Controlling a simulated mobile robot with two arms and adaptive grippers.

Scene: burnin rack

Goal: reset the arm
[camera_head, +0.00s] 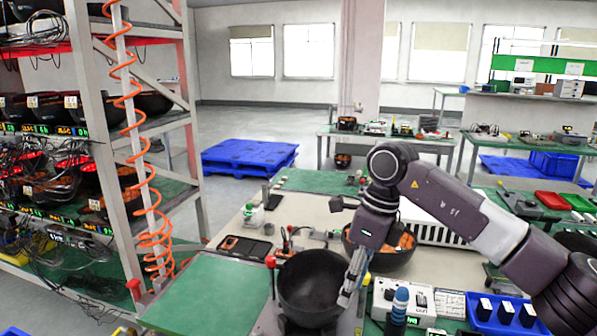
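My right arm (470,215) comes in from the lower right, rises to a bent joint and turns down toward the bench. My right gripper (350,288) points down at the right rim of a black bowl (308,291). I cannot tell whether it touches the rim or whether its fingers are apart. My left arm and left gripper are not in view. A second black bowl with orange inside (402,252) stands behind my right wrist, partly hidden by it.
The bench (205,290) has a green and beige top. A tool with a blue top (399,305), a white device (388,292) and a blue bin (500,315) crowd its front right. A metal rack (95,110) with a coiled orange hose (128,95) stands left. Blue pallets (248,155) lie behind.

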